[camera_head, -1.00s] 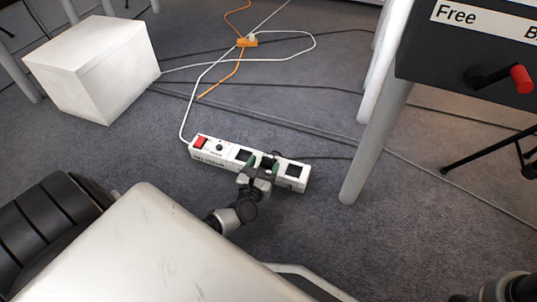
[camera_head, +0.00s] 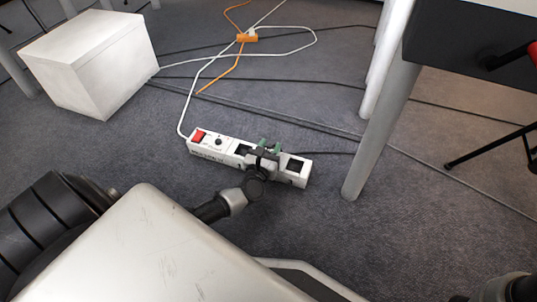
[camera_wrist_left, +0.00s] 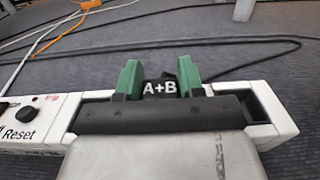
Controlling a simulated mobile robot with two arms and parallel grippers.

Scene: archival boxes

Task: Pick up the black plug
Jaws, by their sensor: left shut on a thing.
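The black plug (camera_wrist_left: 159,89), marked "A+B", sits between the green fingertips of my left gripper (camera_wrist_left: 160,80) in the left wrist view. The left gripper (camera_head: 269,149) is shut on it, over the right half of the white power strip (camera_head: 219,155) on the carpet. In the head view the gripper mostly hides the plug. I cannot tell whether the plug is seated in its socket or lifted. A black cable (camera_head: 325,153) runs right from there. The strip also shows in the left wrist view (camera_wrist_left: 45,120). My right gripper is not in view; only part of that arm shows at bottom right.
A white box (camera_head: 90,62) stands at upper left. A grey table leg (camera_head: 378,135) stands right of the strip, under a dark drawer unit (camera_head: 450,45). An orange connector (camera_head: 246,38) and cables lie behind the strip. Carpet is open between strip and box.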

